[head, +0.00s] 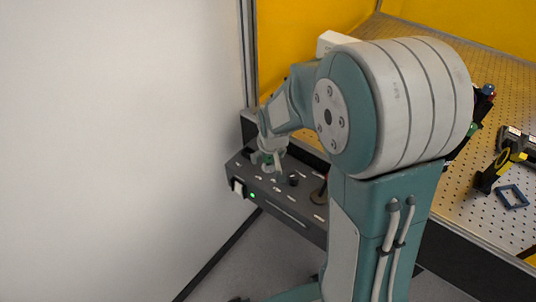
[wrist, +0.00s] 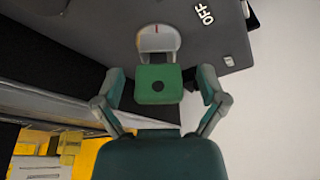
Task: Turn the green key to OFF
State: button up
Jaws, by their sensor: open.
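The green key (wrist: 158,84) stands out from a pale round lock plate (wrist: 158,40) on the dark panel in the wrist view. A white OFF label (wrist: 205,14) is on the panel to the right of the plate. My gripper (wrist: 160,82) is open, with one finger on each side of the key; a small gap shows on each side. In the head view my gripper (head: 268,158) is over the left part of the dark control box (head: 285,207), where a bit of green shows between the fingers. My arm hides part of the box there.
The control box also carries a black knob (head: 293,179), a lit green lamp (head: 252,195) and a white rocker switch (head: 238,187). A perforated table (head: 490,90) with tools lies behind my arm at right. A pale wall (head: 120,140) stands at left.

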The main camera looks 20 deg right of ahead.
jog(key=shift+c, duration=0.3)
jog(key=c, duration=1.2)
jog(key=shift+o, duration=0.2)
jog(key=shift+d+m+h, duration=0.1)
jog(key=shift+m+h, duration=0.3)
jog(key=shift+m, duration=0.8)
jog(key=shift+s+f, duration=0.1)
jog(key=shift+m+h, duration=0.3)
jog(key=shift+m, duration=0.9)
